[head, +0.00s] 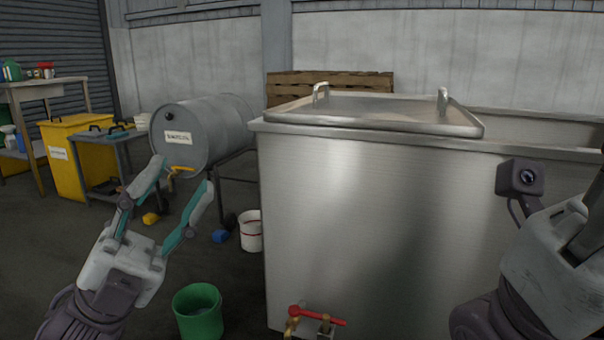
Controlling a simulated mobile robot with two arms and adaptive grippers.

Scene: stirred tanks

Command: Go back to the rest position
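My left gripper (168,203) is open and empty in the head view. Its two teal-edged fingers are spread, and they show in front of the grey drum and the floor. My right gripper (560,260) is at the lower right edge of the view. Only its body and a small dark camera show, and its fingers are not clearly visible. It appears in front of the steel tank (350,220), which fills the middle and right. A lid (380,112) with two handles lies over part of the tank top.
A red-handled valve (316,318) sticks out low on the tank. A green bucket (199,312) and a white bucket (251,231) stand on the floor. A grey drum (205,130) lies on a stand. A yellow bin (66,165), a cart (112,139) and a workbench (40,88) are at left.

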